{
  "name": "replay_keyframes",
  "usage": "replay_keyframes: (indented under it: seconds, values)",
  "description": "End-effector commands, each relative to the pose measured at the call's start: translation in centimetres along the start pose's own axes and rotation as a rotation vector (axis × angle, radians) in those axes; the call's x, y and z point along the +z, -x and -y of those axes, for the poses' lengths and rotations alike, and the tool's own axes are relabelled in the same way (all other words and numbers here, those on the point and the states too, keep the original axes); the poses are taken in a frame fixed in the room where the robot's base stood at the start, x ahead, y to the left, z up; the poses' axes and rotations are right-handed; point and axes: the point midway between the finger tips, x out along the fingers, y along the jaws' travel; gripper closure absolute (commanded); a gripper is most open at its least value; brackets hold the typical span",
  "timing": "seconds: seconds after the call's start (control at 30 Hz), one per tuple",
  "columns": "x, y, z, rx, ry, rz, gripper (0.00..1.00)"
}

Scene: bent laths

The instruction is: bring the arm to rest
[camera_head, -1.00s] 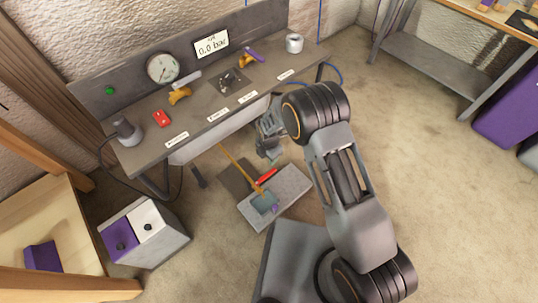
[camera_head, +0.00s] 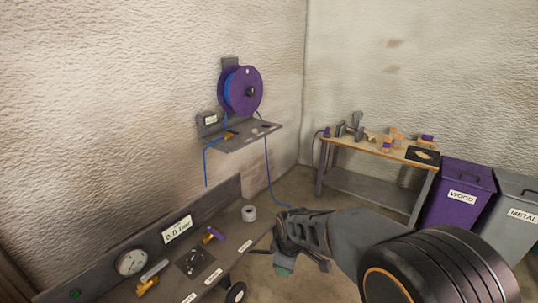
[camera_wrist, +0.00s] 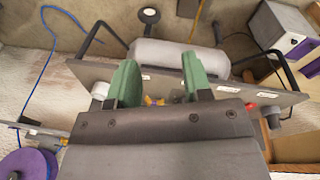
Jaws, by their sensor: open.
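My gripper (camera_head: 284,264) shows in the head view beside the right end of the grey bench (camera_head: 222,258), at the end of my arm. In the wrist view its two green fingers (camera_wrist: 160,82) are spread apart with nothing gripped between them. The bench (camera_wrist: 225,95) lies beyond the fingers in the wrist view, seen upside down. I see no contact between the fingers and the bench.
The bench carries a gauge (camera_head: 131,261), a white roll (camera_head: 249,213) and yellow-and-purple valves. A wall shelf (camera_head: 240,138) with a purple hose reel (camera_head: 241,91) hangs above. A wooden table (camera_head: 375,147) and purple WOOD bin (camera_head: 461,197) stand right. Blue hose hangs nearby.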

Motion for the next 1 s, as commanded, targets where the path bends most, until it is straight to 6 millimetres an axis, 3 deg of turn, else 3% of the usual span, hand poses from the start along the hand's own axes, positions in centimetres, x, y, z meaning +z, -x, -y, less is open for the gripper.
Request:
replay_keyframes:
  seconds: [0.03, 0.1, 0.2, 0.3, 0.4, 0.6, 1.0]
  values:
    - [1.6, 6.0, -0.3, 0.024, -0.134, -0.012, 0.55]
    - [3.9, 10.8, 0.0, 0.047, -0.324, -0.025, 0.55]
    - [6.8, 16.3, 1.1, 0.074, -0.572, -0.044, 0.55]
    - [9.1, 20.4, 2.2, 0.097, -0.785, -0.064, 0.55]
    - [10.8, 23.1, 3.4, 0.113, -0.952, -0.083, 0.55]
    - [12.6, 25.8, 4.9, 0.131, -1.147, -0.107, 0.55]
    - [13.0, 26.0, 5.3, 0.135, -1.194, -0.113, 0.55]
